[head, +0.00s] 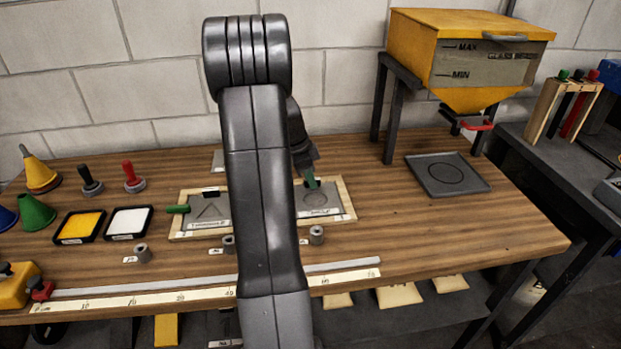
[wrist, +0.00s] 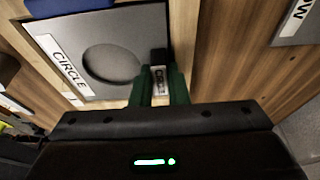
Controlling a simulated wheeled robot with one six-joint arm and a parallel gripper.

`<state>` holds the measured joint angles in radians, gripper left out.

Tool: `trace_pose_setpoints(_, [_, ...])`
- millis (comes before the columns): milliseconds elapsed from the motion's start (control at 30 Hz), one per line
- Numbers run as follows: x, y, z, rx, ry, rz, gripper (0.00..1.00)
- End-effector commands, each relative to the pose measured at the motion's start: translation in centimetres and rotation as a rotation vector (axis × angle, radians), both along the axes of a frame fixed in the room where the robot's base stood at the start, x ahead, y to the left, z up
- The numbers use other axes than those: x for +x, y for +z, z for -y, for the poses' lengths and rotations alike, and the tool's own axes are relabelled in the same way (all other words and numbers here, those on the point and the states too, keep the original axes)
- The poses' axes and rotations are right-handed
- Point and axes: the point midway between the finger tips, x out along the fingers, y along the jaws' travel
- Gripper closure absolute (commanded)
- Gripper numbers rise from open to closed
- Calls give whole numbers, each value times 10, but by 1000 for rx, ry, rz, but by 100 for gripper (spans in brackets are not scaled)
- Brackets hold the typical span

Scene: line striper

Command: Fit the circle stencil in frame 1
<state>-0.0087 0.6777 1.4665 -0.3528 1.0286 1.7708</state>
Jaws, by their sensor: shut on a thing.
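The circle stencil (wrist: 112,28) is a grey plate with a round opening and a white CIRCLE label. In the head view the circle stencil (head: 330,197) lies at a pale wooden frame (head: 349,198) right of my arm. My gripper (wrist: 160,82), with green fingers, is shut on the stencil's small black labelled tab (wrist: 159,58). My gripper (head: 311,180) also shows above the plate in the head view. I cannot tell whether the plate is seated or slightly raised. A triangle stencil (head: 207,209) lies in a wooden frame (head: 176,226) to the left. My arm hides the space between.
A grey tray (head: 447,175) with a circle outline lies at right, beneath the yellow hopper (head: 465,60). Small grey cylinders (head: 316,235) stand in front of the frames. Yellow and white pads (head: 128,222) lie left. A long ruler (head: 170,297) runs along the front edge.

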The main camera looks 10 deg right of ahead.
Motion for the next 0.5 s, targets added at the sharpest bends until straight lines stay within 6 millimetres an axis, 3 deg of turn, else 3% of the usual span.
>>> trace_pose_setpoints(167, [-1, -1, 0, 1, -1, -3, 100])
trace_pose_setpoints(200, [-1, -1, 0, 1, 0, -3, 80])
trace_pose_setpoints(300, [0, -1, 0, 1, 0, -2, 60])
trace_pose_setpoints(500, [0, -2, 0, 1, 0, -3, 60])
